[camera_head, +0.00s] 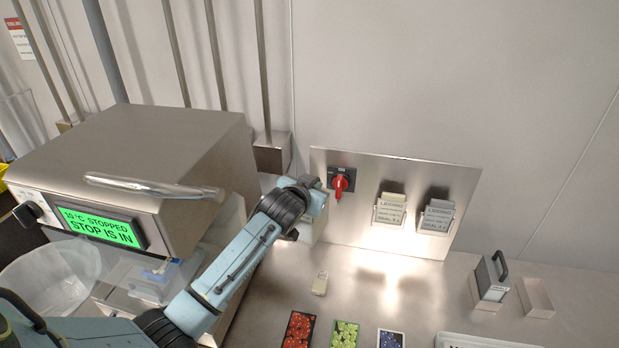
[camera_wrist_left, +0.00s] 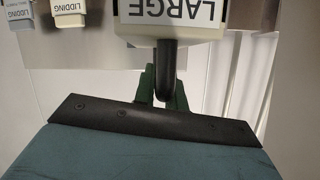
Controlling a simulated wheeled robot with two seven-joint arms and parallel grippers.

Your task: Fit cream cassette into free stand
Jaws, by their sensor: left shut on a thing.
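My left gripper (camera_head: 312,192) is shut on the black handle of a cream cassette (camera_wrist_left: 168,28). In the left wrist view its green fingertips (camera_wrist_left: 163,88) close around the handle, and the cassette face reads "LARGE". In the head view the cassette shows as a pale block (camera_head: 313,230) just below the gripper, mostly hidden by my arm, in front of the panel's left end. An empty beige stand (camera_head: 537,299) is at the far right of the counter. A stand (camera_head: 486,299) beside it holds a cassette with a black handle (camera_head: 490,277). My right gripper is not visible.
A steel panel (camera_head: 350,232) at the wall carries a red switch (camera_head: 340,184) and two labelled lidding holders (camera_head: 389,211). A steel machine (camera_head: 150,150) with a green display stands at left. A small padlock (camera_head: 320,283) and several fruit cards (camera_head: 345,334) lie on the counter.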

